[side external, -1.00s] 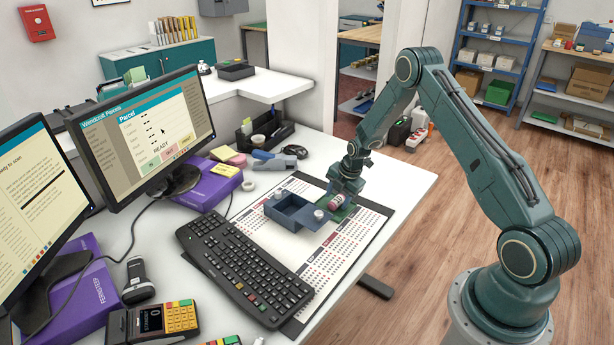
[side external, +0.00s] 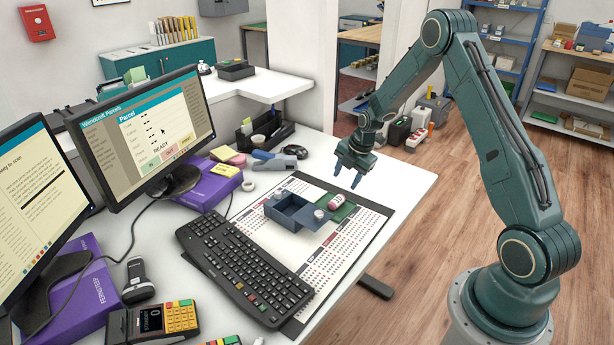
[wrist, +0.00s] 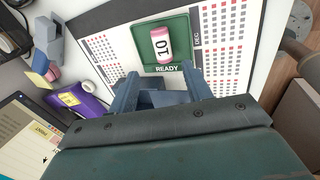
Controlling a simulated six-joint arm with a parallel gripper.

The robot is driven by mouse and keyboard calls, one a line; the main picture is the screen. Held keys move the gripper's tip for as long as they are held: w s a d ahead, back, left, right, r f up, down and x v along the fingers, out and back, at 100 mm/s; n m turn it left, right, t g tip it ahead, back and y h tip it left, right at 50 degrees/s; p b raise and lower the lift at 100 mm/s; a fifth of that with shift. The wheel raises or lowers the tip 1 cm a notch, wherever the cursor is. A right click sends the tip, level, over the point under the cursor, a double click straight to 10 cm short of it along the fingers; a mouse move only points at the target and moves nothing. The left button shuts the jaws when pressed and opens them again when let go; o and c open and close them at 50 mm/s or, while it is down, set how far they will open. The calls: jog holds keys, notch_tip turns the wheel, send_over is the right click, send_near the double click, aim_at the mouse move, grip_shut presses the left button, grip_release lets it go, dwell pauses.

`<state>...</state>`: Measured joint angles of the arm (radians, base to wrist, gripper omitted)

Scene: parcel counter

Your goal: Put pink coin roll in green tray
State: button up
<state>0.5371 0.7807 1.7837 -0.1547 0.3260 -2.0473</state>
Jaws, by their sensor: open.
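The pink coin roll (side external: 335,202), pink with a white band, lies on the green tray (side external: 346,210) on the desk mat. In the wrist view the coin roll (wrist: 162,45) lies inside the edges of the green tray (wrist: 181,29), its band marked "10"; the tray's front edge reads "READY". My gripper (side external: 348,178) is open and empty, raised above and apart from the tray and roll. In the wrist view its two fingers (wrist: 158,80) stand apart, with nothing between them.
A blue-grey box (side external: 292,215) with an open compartment stands just left of the tray on the calendar mat (side external: 345,238). A black keyboard (side external: 245,265) lies in front of the box. Two monitors (side external: 160,135) stand at the left. The desk's right edge is clear.

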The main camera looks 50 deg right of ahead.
jog(key=shift+v, duration=1.4)
jog(key=shift+r, duration=0.1)
jog(key=s+a+r+m, duration=0.4)
jog(key=a+r, duration=0.3)
jog(key=r, duration=0.3)
jog(key=s+a+r+m, duration=0.4)
jog(key=a+r, duration=0.3)
jog(key=r, duration=0.3)
jog(key=s+a+r+m, duration=0.1)
jog(key=s+a+m, duration=0.2)
jog(key=s, duration=0.3)
jog(key=s+a+r+m+t, duration=0.1)
jog(key=s+a+r+m, duration=0.1)
jog(key=s, duration=0.5)
jog(key=s+a+r+m+t, duration=0.1)
jog(key=s+a+r+m, duration=0.1)
jog(key=s+a+m, duration=0.2)
jog(key=s+m, duration=0.1)
jog(key=s, duration=0.2)
jog(key=shift+a+r, duration=0.15)
jog(key=shift+a, duration=0.05)
